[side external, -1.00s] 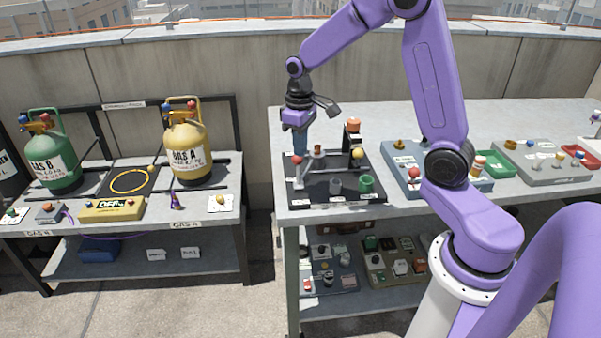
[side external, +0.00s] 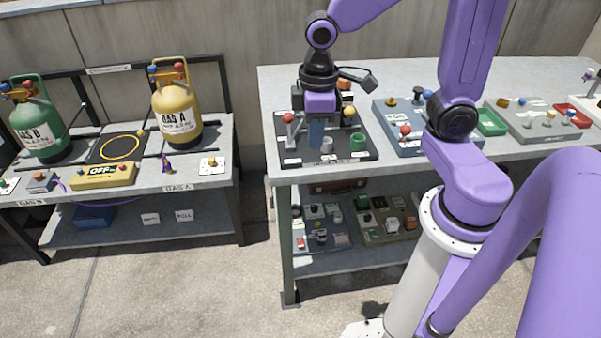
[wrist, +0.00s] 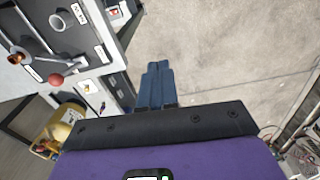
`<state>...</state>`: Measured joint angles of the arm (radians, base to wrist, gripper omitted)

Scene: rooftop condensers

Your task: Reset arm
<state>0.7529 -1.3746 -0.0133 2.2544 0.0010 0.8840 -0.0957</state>
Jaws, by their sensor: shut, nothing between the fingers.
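My gripper (side external: 316,135) is shut and empty. In the side view it hangs in front of the dark board (side external: 369,157) at the left end of the bench, its fingers pointing down and hiding part of the board. In the wrist view its blue fingers (wrist: 157,68) are together, with bare concrete floor beyond the tips. The board carries a red-knobbed lever (side external: 289,119), a green cup (side external: 358,142) and a grey cup (side external: 327,145). The lever's red knob also shows in the wrist view (wrist: 56,80).
A blue-grey panel (side external: 385,115) and a green tray (side external: 490,122) lie to the right on the bench. The left stand holds a green GAS B cylinder (side external: 38,125) and a yellow GAS A cylinder (side external: 176,112). Open floor (side external: 190,285) lies in front.

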